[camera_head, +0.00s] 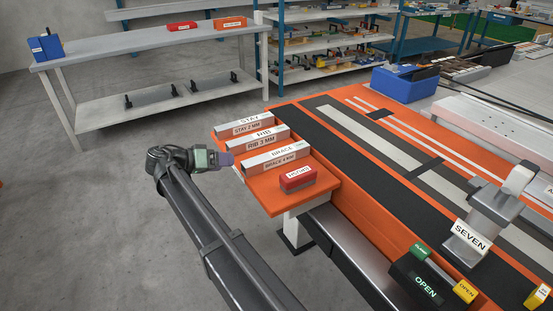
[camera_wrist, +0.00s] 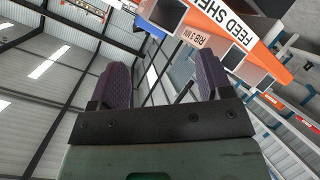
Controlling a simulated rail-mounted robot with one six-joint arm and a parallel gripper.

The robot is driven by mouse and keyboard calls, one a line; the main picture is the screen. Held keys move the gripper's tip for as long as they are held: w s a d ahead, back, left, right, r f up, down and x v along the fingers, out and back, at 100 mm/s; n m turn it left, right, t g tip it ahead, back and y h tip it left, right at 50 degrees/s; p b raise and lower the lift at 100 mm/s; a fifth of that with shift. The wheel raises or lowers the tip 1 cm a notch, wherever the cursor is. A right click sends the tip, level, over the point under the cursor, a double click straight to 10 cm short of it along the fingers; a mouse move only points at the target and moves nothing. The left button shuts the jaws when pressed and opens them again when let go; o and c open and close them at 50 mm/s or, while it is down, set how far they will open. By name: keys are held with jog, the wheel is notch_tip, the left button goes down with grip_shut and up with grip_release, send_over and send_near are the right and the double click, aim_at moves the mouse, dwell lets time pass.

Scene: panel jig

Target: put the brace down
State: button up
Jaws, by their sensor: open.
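The brace (camera_head: 280,159), a light grey bar labelled BRACE 4 MM, lies on the orange feed shelf (camera_head: 262,193), the nearest of three parallel bars. My gripper (camera_head: 228,160) is just off the shelf's left edge, near the left ends of the bars. In the wrist view my gripper (camera_wrist: 160,85) is open, its two purple fingers wide apart with nothing between them. That view also shows the feed shelf's lettered edge (camera_wrist: 230,22) and square hollow bar ends, one near a RIB 3 MM label. I cannot tell which end there is the brace's.
The rib bar (camera_head: 258,138) and stay bar (camera_head: 244,124) lie behind the brace. A red brush block (camera_head: 298,178) sits in front of it. The orange bench (camera_head: 375,215) with a SEVEN clamp (camera_head: 475,225) is to the right. Floor left of the shelf is clear.

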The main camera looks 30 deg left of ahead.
aim_at(250, 163)
jog(key=w+m, duration=0.1)
jog(key=m, duration=0.1)
jog(key=w+d+f+m+b, duration=0.1)
jog(key=w+m, duration=0.1)
jog(key=m, duration=0.1)
jog(key=w+d+f+m+b, duration=0.1)
jog(key=m, duration=0.2)
jog(key=shift+w+d+f, duration=0.2)
jog(key=b+x, duration=0.2)
jog(key=x, duration=0.3)
jog(key=shift+w+d, duration=0.1)
jog(key=shift+d, duration=0.2)
jog(key=shift+r, duration=0.15)
jog(key=c, duration=1.3)
jog(key=shift+o, duration=0.2)
jog(key=shift+r, duration=0.1)
